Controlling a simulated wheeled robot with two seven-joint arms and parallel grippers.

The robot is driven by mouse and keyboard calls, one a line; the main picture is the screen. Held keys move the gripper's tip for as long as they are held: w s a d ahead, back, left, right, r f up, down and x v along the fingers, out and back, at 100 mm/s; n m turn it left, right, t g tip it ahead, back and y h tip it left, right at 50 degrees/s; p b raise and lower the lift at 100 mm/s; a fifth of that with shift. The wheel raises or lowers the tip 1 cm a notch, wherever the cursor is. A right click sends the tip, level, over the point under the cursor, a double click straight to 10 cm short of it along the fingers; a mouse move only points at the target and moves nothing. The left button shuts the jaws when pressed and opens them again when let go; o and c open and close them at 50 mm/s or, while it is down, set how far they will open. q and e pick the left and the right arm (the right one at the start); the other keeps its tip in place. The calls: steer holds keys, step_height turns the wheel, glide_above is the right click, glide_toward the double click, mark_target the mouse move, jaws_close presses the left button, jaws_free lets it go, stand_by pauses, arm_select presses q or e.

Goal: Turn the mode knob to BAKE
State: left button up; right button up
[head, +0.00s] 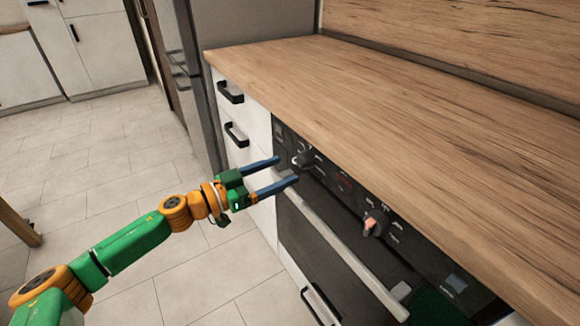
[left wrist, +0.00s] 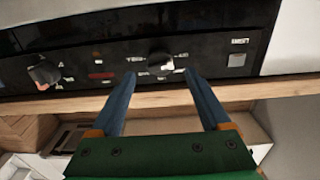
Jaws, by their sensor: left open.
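The black oven control panel (head: 335,185) carries two knobs. The near-left dark knob (head: 303,158) has small white labels around it, too small to read; it also shows in the left wrist view (left wrist: 160,65), with a pale mark at its side. The other knob (head: 375,223), with a pinkish-orange face, is farther right; it shows at left in the left wrist view (left wrist: 44,73). I cannot tell from the labels which is the mode knob. My left gripper (head: 287,171) is open and empty, its blue fingertips pointing at the dark knob, one to each side; contact is not clear.
A pale oven handle bar (head: 345,250) runs below the panel. The wooden worktop (head: 410,110) overhangs above it. White drawers with black handles (head: 231,92) stand left of the oven. The tiled floor (head: 110,160) at left is open.

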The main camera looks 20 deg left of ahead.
mark_target(297, 164)
arm_select(q)
steer(key=x, duration=0.4)
steer(key=shift+w+d, duration=0.1)
steer(key=shift+d, duration=0.05)
steer(key=shift+w+d, duration=0.15)
steer(key=shift+w, duration=0.1)
arm_select(e)
steer(key=shift+s+r, duration=0.25)
steer(key=shift+s, duration=0.1)
arm_select(q)
steer(key=shift+s, duration=0.1)
jaws_close()
arm_select(e)
steer(key=shift+w, duration=0.15)
steer(key=shift+r, duration=0.1)
